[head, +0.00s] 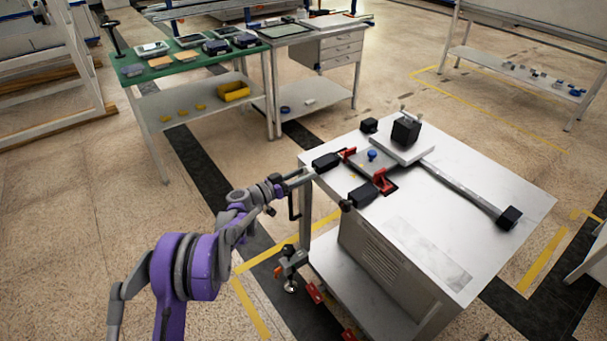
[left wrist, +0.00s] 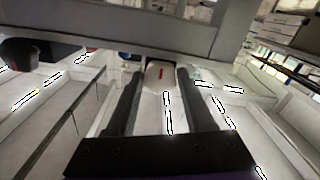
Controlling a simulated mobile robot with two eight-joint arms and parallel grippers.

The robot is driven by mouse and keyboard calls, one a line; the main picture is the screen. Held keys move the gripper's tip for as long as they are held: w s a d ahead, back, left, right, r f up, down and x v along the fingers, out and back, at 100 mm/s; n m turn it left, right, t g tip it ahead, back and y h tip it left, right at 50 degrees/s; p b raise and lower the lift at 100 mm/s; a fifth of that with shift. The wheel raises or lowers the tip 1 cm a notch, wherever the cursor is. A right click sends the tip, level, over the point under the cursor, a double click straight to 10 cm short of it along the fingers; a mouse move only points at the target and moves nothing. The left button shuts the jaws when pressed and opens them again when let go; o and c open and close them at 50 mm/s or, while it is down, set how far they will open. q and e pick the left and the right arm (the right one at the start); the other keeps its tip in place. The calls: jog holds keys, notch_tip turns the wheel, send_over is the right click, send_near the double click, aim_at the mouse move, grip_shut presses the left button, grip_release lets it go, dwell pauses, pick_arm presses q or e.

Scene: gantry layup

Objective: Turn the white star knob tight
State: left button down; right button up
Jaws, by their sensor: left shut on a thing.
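The white star knob (left wrist: 158,78) shows in the left wrist view between my left fingertips, as a pale rounded piece with a small red mark. My left gripper (left wrist: 160,84) is shut on it. In the head view my left gripper (head: 300,179) is at the left corner of the white table (head: 470,193), beside a grey upright post. The knob itself is too small or hidden to make out there. How tight it is cannot be told. My right gripper is not in view.
On the white table are red clamps (head: 381,181), a blue knob (head: 372,155), a black block (head: 406,130) on a white plate, and a long grey bar (head: 463,189). A green-topped bench (head: 190,62) stands behind at the left. Open floor lies between.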

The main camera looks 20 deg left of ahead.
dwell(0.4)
pick_arm(q)
jog(key=shift+c, duration=1.4)
grip_release()
jog(key=shift+a, duration=0.1)
jog(key=v, duration=1)
jog(key=shift+s+a, duration=0.2)
jog(key=shift+s, duration=0.15)
